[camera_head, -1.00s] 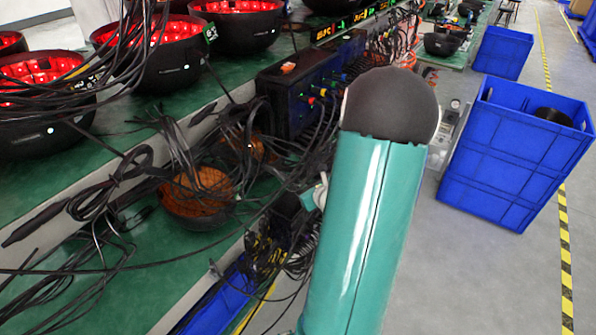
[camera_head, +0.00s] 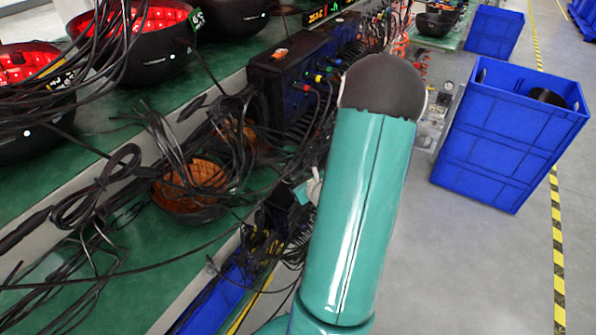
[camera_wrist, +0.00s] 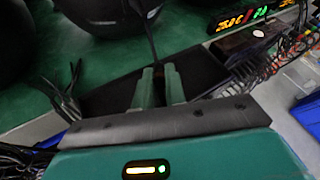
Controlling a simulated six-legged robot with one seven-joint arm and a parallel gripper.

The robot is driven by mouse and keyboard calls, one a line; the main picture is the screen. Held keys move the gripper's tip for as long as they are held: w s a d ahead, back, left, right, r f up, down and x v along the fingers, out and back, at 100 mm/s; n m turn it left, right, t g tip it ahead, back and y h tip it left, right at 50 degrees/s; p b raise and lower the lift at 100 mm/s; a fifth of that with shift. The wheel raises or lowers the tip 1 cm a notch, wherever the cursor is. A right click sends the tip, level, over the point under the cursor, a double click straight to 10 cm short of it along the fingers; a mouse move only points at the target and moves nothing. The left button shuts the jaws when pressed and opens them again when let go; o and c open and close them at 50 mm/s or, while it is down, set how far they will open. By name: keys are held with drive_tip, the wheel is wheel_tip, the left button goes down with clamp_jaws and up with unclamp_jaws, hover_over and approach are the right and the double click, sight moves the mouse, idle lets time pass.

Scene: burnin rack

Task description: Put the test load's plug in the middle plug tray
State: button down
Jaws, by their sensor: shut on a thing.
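In the wrist view my gripper (camera_wrist: 160,88) points away from the camera, its two green fingers close together around a thin dark piece. A black cable (camera_wrist: 151,38) rises from between the fingertips; the held piece looks like the test load's plug, mostly hidden by the fingers. A dark flat surface (camera_wrist: 108,98) lies beyond and below the fingers; I cannot tell whether it is a plug tray. In the head view my green arm hides most of the gripper. I cannot make out the middle plug tray for sure in either view.
Green shelves on the left carry red-lit black bowls (camera_head: 160,50), tangled black cables (camera_head: 100,200) and a bowl with an orange inside (camera_head: 190,190). A black box with coloured plugs (camera_head: 290,75) stands behind. A blue crate (camera_head: 505,140) stands on the right; grey floor is clear before it.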

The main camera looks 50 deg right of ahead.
drive_tip(key=shift+w+f, duration=0.1)
drive_tip(key=shift+f, duration=0.45)
drive_tip(key=c, duration=1.4)
unclamp_jaws()
drive_tip(key=shift+o, duration=0.2)
drive_tip(key=shift+r, duration=0.1)
